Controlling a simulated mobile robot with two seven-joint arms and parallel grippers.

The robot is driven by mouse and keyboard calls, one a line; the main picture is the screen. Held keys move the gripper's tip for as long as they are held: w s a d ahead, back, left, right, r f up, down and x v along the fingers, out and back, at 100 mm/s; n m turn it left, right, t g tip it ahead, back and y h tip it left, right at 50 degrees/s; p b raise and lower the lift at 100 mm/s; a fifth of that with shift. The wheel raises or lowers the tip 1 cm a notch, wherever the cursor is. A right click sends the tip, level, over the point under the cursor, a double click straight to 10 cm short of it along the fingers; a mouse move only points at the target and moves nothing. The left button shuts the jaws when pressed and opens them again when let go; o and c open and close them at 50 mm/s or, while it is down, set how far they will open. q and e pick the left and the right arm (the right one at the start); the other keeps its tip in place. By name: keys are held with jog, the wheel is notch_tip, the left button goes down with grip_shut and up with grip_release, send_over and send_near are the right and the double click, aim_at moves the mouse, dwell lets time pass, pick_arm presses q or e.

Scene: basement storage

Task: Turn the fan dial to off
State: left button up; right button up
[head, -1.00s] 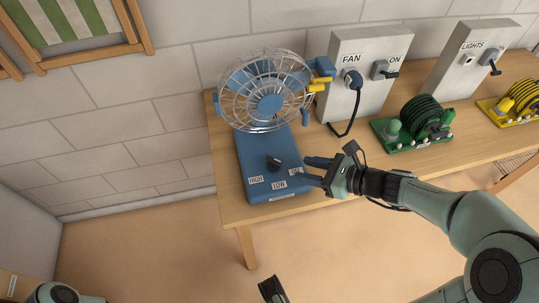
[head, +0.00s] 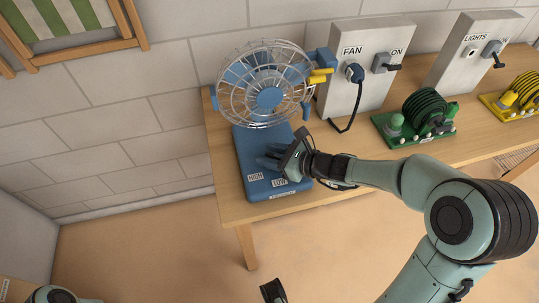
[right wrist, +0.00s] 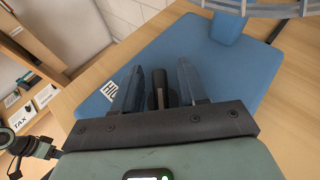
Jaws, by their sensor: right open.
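The blue fan (head: 268,98) with a wire cage stands on the wooden table. Its flat blue base (head: 249,147) bears HIGH (head: 256,177) and LOW (head: 279,182) labels; the OFF label is hidden by my right gripper. My right gripper (head: 270,161) is open over the base. In the right wrist view the black dial (right wrist: 158,92) stands between its two fingers, with a visible gap at each side. In the head view the hand hides the dial. A dark part at the bottom edge (head: 273,290) appears to be my left gripper; its fingers are not clear.
A green cable reel (head: 428,114) and a yellow one (head: 520,92) sit on the table (head: 227,205). The floor in front is clear.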

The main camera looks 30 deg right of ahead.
jog(key=shift+w+a+f, duration=0.1)
jog(key=shift+w, duration=0.05)
grip_shut()
jog(key=p, duration=0.1)
jog(key=n+y+p, duration=0.1)
jog(key=shift+r+g+p, duration=0.3)
jog(key=shift+g+p, duration=0.05)
jog(key=shift+g, duration=0.05)
jog(key=shift+f+n+g+y+p, duration=0.1)
jog(key=shift+n+g+y+p, duration=0.4)
jog(key=shift+n+y+p, duration=0.25)
jog(key=shift+a+f+n, duration=0.1)
jog(key=shift+n, duration=0.15)
pick_arm(q)
jog(key=r, duration=0.1)
jog(key=s+r, duration=0.1)
jog(key=r, duration=0.1)
jog(key=shift+s+r+g, duration=0.2)
jog(key=shift+s+g, duration=0.1)
pick_arm(e)
grip_release()
